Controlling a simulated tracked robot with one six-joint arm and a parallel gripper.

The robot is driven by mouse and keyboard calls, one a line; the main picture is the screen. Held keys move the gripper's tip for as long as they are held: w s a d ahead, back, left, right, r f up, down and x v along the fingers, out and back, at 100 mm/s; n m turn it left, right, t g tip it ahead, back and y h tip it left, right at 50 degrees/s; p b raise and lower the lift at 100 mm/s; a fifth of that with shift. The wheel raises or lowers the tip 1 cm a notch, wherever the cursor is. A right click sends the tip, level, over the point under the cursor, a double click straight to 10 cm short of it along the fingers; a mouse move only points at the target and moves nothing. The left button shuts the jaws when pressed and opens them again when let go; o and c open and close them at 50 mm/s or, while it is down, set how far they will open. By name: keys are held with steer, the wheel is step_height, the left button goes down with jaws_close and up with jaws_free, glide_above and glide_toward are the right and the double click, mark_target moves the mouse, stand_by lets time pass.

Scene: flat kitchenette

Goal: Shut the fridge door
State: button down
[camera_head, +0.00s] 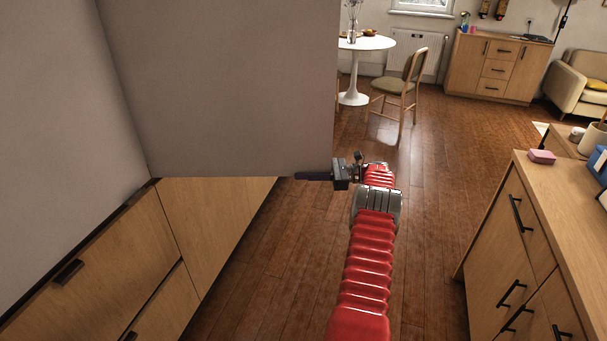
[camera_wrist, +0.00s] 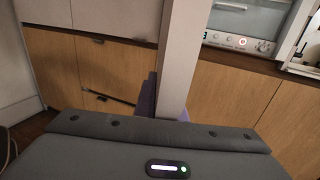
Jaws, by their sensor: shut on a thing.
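The fridge door (camera_head: 225,85) is a large plain grey panel standing open, jutting out from the grey front at the left in the head view. In the wrist view the door (camera_wrist: 180,60) shows edge-on as a pale upright slab running down between my gripper's fingers. My gripper (camera_head: 318,176) is at the door's lower right corner, shut on its free edge. In the wrist view my gripper (camera_wrist: 168,108) shows only bits of purplish fingers on both sides of the slab. The handle and the fridge's inside are not visible.
Wooden lower cabinets (camera_head: 215,215) stand beneath the door. A wooden counter with drawers (camera_head: 510,265) is at the right. Wooden floor (camera_head: 430,190) lies open between them. A chair (camera_head: 402,85) and round white table (camera_head: 365,43) stand farther back. An oven (camera_wrist: 245,20) shows in the wrist view.

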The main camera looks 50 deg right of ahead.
steer(key=shift+s+d+r, duration=0.1)
steer(key=shift+d+r, duration=0.2)
steer(key=c, duration=1.8)
jaws_free()
steer(key=shift+a+f, duration=0.1)
steer(key=shift+a, duration=0.05)
steer(key=shift+c, duration=0.2)
steer(key=shift+f, duration=0.1)
steer(key=shift+v, duration=3.7)
steer(key=shift+o, duration=0.4)
